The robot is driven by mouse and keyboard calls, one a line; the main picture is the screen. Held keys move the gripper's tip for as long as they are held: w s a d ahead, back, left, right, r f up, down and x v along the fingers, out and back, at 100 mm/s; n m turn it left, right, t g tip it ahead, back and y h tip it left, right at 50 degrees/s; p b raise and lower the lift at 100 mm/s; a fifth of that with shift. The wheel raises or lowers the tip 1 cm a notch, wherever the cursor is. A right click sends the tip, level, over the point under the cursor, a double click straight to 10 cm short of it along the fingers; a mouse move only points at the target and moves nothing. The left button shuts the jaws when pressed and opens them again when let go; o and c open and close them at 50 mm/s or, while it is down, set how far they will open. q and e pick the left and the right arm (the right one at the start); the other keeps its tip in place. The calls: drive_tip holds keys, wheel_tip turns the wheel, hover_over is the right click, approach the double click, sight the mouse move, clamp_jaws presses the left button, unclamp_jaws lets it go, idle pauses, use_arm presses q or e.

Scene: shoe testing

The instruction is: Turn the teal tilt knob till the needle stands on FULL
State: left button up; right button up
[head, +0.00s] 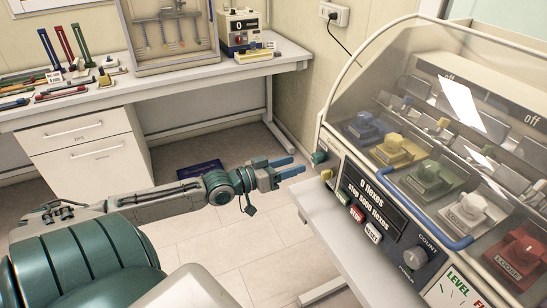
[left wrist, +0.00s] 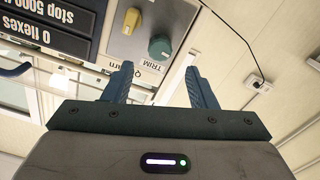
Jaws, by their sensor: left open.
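The teal knob (head: 319,157) sits on the left end of the machine's front panel, above a yellow knob (head: 326,174). In the left wrist view the teal knob (left wrist: 160,47) shows just beyond the fingertips, beside an upside-down label that seems to read TRIM. My left gripper (head: 289,167) is open and empty, its blue fingers pointing at the panel, a short gap from the knobs. A card (head: 459,289) at the lower right shows LEVEL in green and a cut-off red word starting with F; no needle is seen there. My right gripper is out of view.
The machine's clear hood (head: 430,75) covers several coloured shoe-like blocks. Its panel holds a flexes display (head: 370,205), STOP (head: 357,214) and RESET (head: 373,232) buttons and a COUNT dial (head: 415,258). A bench (head: 170,85) with tools stands behind. Open floor lies between.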

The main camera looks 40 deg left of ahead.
use_arm(q)
drive_tip(key=p+v, duration=0.2)
drive_tip(key=v, duration=0.2)
drive_tip(key=shift+s+a+p, duration=0.15)
drive_tip(key=shift+s+p, duration=0.15)
drive_tip(key=shift+p, duration=0.1)
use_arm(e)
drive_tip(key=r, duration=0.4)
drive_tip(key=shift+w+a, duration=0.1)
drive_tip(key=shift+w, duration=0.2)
